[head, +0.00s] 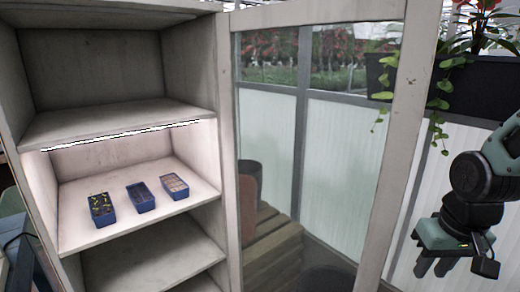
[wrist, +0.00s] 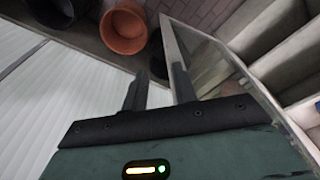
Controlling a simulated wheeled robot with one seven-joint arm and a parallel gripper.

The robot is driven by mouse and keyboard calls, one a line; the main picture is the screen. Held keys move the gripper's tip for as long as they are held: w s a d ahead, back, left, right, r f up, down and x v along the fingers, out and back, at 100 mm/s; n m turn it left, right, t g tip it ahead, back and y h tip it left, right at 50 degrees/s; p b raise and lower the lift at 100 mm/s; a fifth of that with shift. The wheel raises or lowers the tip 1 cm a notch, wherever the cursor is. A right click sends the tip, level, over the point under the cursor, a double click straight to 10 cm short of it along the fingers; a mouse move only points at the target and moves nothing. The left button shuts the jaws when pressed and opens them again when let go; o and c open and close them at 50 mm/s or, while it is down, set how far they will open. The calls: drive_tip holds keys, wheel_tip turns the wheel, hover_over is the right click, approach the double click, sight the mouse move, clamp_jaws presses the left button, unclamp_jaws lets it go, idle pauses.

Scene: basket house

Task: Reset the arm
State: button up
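My gripper (head: 434,266) hangs at the right side of the head view, to the right of the open glass door and apart from the shelf. In the wrist view its two dark fingers (wrist: 158,88) stand apart with nothing between them, so it is open and empty. The arm is bent, with the gripper pointing down.
A wooden cabinet (head: 122,112) stands at the left, its lit shelf holding three blue trays (head: 140,197). Its glass-panelled door (head: 388,160) is swung open. A hanging planter (head: 480,85) is above my arm. A terracotta pot (wrist: 124,30) stands on the floor.

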drive_tip(key=s+a+r+n+g, duration=0.1)
drive_tip(key=s+a+n, duration=0.3)
drive_tip(key=s+a, duration=0.3)
drive_tip(key=s+a+r+n, duration=0.1)
drive_tip(key=s+a+n, duration=0.3)
drive_tip(key=s+a, duration=0.3)
drive_tip(key=a, duration=0.4)
drive_tip(key=shift+a+r+n+g+y, duration=0.25)
drive_tip(key=shift+a+n+g+y, duration=0.05)
drive_tip(key=shift+a+g, duration=0.1)
